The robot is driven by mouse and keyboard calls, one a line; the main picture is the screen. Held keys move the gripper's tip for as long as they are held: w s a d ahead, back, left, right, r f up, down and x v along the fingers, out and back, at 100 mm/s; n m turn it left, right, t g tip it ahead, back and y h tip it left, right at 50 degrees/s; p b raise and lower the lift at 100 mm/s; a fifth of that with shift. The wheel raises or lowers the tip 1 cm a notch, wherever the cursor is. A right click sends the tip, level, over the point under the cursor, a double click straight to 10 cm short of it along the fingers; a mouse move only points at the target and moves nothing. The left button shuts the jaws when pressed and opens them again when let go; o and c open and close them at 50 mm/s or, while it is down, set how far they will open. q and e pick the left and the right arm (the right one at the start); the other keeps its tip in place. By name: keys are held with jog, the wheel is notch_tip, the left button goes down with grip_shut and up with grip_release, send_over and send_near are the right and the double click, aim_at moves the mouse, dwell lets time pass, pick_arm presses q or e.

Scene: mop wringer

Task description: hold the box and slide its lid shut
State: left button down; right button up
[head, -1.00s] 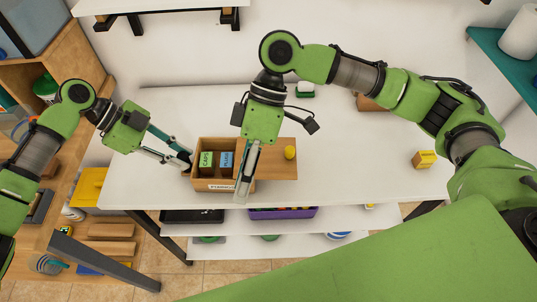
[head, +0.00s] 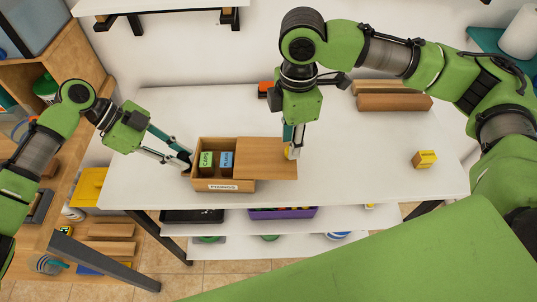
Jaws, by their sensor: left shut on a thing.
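The open wooden box (head: 238,186) stands on the white table near its front edge, with a label on its front. A green block (head: 206,159) and a blue block (head: 227,159) with lettering sit in its left part. The wooden lid (head: 262,158) covers the right part and sticks out to the right. My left gripper (head: 187,162) is shut on the box's left wall. My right gripper (head: 291,148) points down at the lid's right end, at the yellow knob (head: 294,152), which it mostly hides. I cannot tell whether its fingers are closed on the knob.
A small yellow block (head: 424,159) stands to the right on the table (head: 360,160). Brown wooden blocks (head: 394,102) and an orange-and-black item (head: 265,89) are at the back. A shelf below the table holds a purple tray (head: 283,213).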

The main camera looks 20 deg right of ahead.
aim_at(248, 156)
jog(key=shift+f, duration=0.95)
grip_shut()
jog(key=shift+a, duration=0.15)
jog(key=shift+w+a, duration=0.5)
jog(key=shift+a, duration=0.85)
jog(key=shift+w+a, duration=0.45)
jog(key=shift+a, duration=0.9)
jog(key=shift+w+a, duration=0.5)
jog(key=shift+a, duration=0.85)
jog(key=shift+w+a, duration=0.1)
jog(key=shift+a, duration=0.35)
jog(key=shift+o, duration=1.1)
grip_release()
